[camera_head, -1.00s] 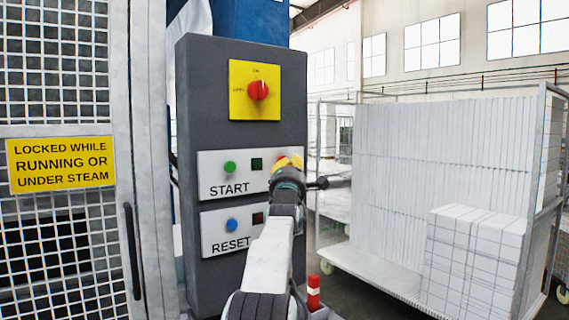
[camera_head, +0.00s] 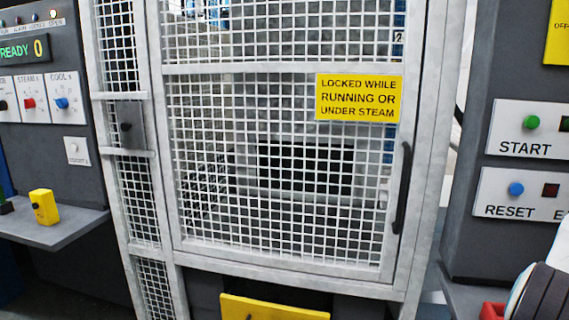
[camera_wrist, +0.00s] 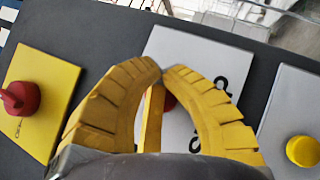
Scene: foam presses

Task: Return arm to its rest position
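My gripper (camera_wrist: 162,72) shows in the wrist view with two curved yellow fingers. Their tips meet and nothing shows between them, so it looks shut and empty. It is in front of a white panel plate (camera_wrist: 198,58) with dark lettering; a red part (camera_wrist: 170,102) is mostly hidden behind the fingers. Contact with it cannot be told. In the head view the gripper is out of frame; only part of my arm (camera_head: 548,295) shows at the lower right corner.
A dark control panel (camera_head: 465,235) with START and RESET plates stands at the right. A mesh door (camera_head: 280,270) with a dark handle (camera_head: 403,190) fills the middle. The wrist view shows a red knob (camera_wrist: 20,98) and a yellow button (camera_wrist: 303,151) on either side.

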